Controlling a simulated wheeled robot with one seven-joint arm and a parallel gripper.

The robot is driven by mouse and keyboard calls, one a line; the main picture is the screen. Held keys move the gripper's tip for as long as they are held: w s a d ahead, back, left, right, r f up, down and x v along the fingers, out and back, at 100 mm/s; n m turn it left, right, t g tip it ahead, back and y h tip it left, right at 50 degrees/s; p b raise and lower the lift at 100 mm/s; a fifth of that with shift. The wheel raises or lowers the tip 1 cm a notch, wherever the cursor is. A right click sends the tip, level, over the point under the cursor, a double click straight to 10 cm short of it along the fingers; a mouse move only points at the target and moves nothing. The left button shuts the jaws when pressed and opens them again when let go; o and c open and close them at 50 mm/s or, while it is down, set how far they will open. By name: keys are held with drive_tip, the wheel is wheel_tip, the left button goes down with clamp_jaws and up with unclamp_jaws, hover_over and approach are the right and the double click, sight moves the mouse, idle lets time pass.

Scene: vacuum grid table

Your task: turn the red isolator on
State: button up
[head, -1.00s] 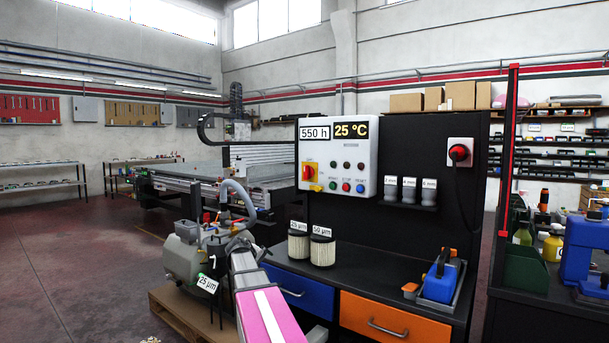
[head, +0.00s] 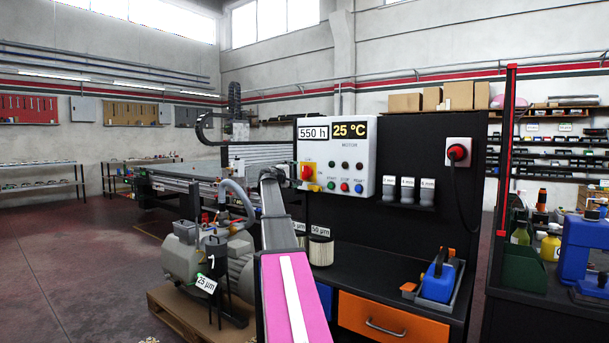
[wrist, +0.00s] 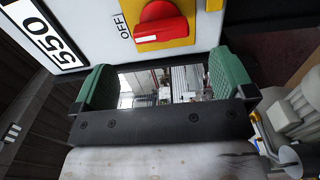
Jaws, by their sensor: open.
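The red isolator (head: 306,172) is a rotary handle on a yellow plate at the left of the white control box (head: 362,185). The wrist view shows its red handle (wrist: 162,28) close up, with a white mark on it and the word OFF beside it. My gripper (wrist: 158,82) is open and empty, its two green fingers apart. The handle lies just beyond the fingertips in that view, slightly above the gap, and looks clear of both fingers. In the head view my gripper end (head: 278,172) is just left of the isolator, partly hidden by my arm.
Several buttons and lamps (head: 345,187) sit right of the isolator on the box. A small yellow piece (head: 315,188) is below it. Grey cups (head: 408,190) stand on a shelf to the right. A filter (head: 321,250) stands on the black bench below, and a pump (head: 183,250) is at left.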

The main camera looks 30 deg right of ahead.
sight(303, 173)
drive_tip(key=x, duration=0.8)
drive_tip(key=shift+w+d, duration=0.2)
drive_tip(key=shift+d, duration=0.1)
drive_tip(key=c, duration=0.9)
